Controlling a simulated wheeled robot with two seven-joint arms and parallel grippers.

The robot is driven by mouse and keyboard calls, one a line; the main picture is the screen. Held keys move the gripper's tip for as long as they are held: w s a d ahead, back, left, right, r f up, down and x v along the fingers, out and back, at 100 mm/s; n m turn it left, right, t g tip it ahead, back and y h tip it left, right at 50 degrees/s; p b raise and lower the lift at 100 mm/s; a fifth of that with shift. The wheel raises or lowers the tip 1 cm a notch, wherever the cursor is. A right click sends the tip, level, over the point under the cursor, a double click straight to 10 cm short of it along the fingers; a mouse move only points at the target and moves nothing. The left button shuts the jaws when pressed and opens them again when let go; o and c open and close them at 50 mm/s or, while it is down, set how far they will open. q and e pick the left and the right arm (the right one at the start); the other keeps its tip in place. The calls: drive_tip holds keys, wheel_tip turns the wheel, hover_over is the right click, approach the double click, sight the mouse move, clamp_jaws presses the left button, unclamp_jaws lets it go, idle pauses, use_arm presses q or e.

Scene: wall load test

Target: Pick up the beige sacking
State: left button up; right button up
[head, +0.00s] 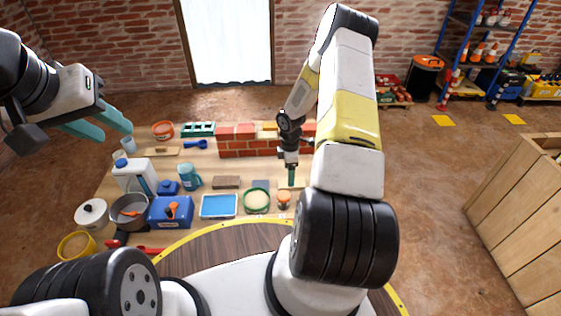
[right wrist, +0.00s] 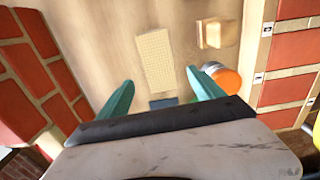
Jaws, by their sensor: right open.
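The beige sacking (right wrist: 155,60) is a flat, woven-looking rectangle lying on the wooden table in the right wrist view. In the head view a small beige patch that seems to be it (head: 299,184) shows beside my right gripper (head: 291,177), which partly hides it. In the right wrist view my right gripper (right wrist: 159,90) is open, with its teal fingers spread and nothing between them. The sacking lies beyond the fingertips, roughly in line with the gap. My left gripper (head: 115,134) is open and empty at the table's left side, far from the sacking.
A red brick wall (head: 245,147) stands close behind my right gripper. An orange-lidded jar (right wrist: 222,78), a wooden block (right wrist: 218,32) and a dark blue-grey piece (right wrist: 164,103) lie near the sacking. A green-rimmed sieve (head: 257,200) and blue tray (head: 218,206) are toward the front.

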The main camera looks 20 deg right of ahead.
drive_tip(key=f, duration=0.6)
drive_tip(key=shift+d, duration=0.25)
drive_tip(key=c, duration=1.4)
wheel_tip(320, 180, up, 10)
drive_tip(key=shift+r, duration=0.1)
drive_tip(key=shift+c, duration=0.3)
